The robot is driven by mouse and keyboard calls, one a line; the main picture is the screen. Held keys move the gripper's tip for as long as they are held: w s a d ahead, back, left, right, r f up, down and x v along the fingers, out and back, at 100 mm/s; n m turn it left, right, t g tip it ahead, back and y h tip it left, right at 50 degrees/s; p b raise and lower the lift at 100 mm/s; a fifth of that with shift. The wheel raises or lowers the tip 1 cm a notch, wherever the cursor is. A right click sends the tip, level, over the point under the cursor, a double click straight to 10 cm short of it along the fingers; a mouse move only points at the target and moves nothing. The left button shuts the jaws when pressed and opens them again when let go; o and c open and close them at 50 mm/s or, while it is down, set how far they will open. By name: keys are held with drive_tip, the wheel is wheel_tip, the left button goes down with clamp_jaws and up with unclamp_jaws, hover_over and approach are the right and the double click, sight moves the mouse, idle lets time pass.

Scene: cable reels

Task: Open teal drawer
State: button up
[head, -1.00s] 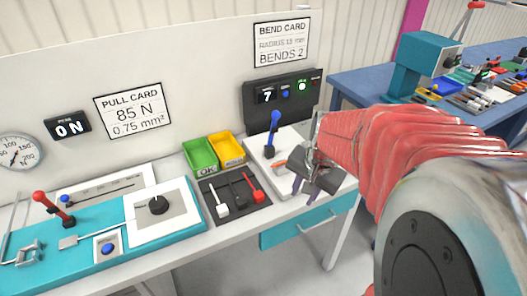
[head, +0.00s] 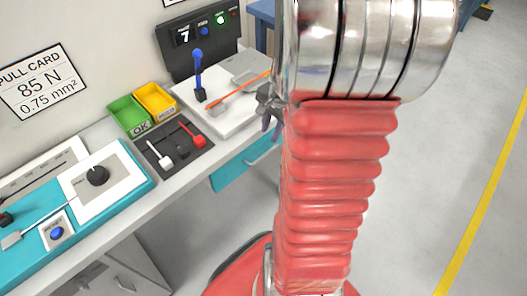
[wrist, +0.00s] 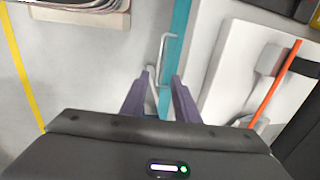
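The teal drawer (head: 228,172) is under the edge of the white bench, below the bending plate, and looks shut. Part of it is hidden behind my arm in the head view. In the wrist view its teal front (wrist: 181,22) is a narrow strip with a pale bar handle (wrist: 163,52). My gripper (wrist: 162,78) is open, its two purple fingers on either side of the handle's near end as seen from the wrist. I cannot tell whether they touch it. In the head view my gripper (head: 270,118) is partly hidden beside the bench edge, above the drawer front.
On the bench are a white plate (head: 225,120) with a blue lever (head: 198,75) and an orange strip (head: 240,92), green (head: 128,114) and yellow (head: 155,101) bins, and a dark switch panel (head: 176,150). The floor (head: 440,170) to the right is clear.

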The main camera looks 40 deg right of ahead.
sight(264, 156)
drive_tip(key=shift+w+f, duration=0.45)
drive_tip(key=shift+f, duration=1.75)
drive_tip(key=shift+w+f, duration=0.4)
drive_tip(key=shift+f, duration=1.85)
drive_tip(key=shift+w+f, duration=0.45)
drive_tip(key=shift+f, duration=1.75)
drive_tip(key=shift+c, duration=0.4)
clamp_jaws()
drive_tip(key=shift+a, duration=0.25)
drive_tip(key=shift+d, duration=0.1)
